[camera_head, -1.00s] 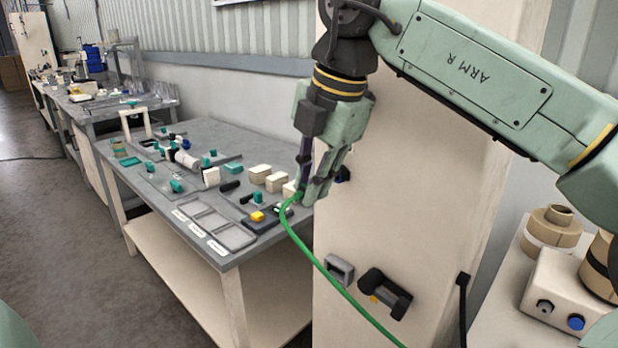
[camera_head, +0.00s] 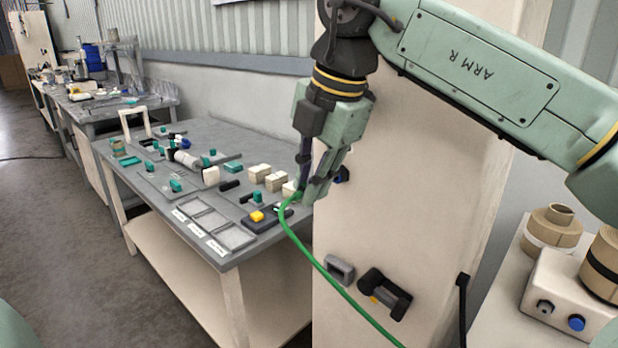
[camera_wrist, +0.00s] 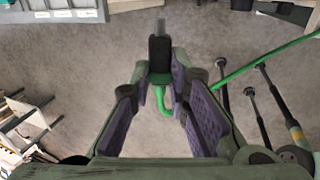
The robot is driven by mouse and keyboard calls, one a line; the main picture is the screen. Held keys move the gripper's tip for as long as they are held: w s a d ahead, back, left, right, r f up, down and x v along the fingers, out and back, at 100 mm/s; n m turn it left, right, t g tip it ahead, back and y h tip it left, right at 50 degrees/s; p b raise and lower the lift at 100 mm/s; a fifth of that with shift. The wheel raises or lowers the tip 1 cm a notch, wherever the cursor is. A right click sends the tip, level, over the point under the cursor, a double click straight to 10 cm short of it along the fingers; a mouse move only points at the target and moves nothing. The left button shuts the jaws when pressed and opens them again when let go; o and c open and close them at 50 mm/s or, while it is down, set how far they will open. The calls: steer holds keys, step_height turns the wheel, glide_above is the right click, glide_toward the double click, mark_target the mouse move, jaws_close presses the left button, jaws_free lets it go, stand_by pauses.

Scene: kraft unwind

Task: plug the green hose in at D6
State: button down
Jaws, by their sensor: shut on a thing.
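My gripper (camera_head: 310,190) points down beside the cream post and is shut on the end of the green hose (camera_head: 328,280). In the wrist view, the hose's black plug (camera_wrist: 160,52) with a grey tip sits between the purple-padded fingers of my gripper (camera_wrist: 160,88), pointing away from the palm. The green hose (camera_wrist: 240,72) loops under the plug and runs off to the right. In the head view it hangs from the fingertips down past the post. I cannot make out a D6 label or tell which socket it is.
The cream post (camera_head: 425,190) carries a grey rectangular fitting (camera_head: 340,268) and a black fitting (camera_head: 386,293). A grey bench (camera_head: 150,205) with trays and small parts stands to the left. A white box (camera_head: 565,300) with a blue knob is at right.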

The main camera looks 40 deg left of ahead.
steer(key=shift+w+d, duration=0.1)
steer(key=shift+w, duration=0.15)
stand_by(0.7)
steer(key=shift+s+f, duration=0.15)
stand_by(0.5)
steer(key=shift+w+r+p, duration=0.2)
steer(key=shift+p, duration=0.35)
steer(key=shift+s, duration=0.15)
steer(key=shift+s+a+f, duration=0.15)
steer(key=shift+s+a, duration=0.05)
steer(key=shift+s, duration=0.1)
steer(key=shift+s+a, duration=0.15)
steer(key=shift+s, duration=1.9)
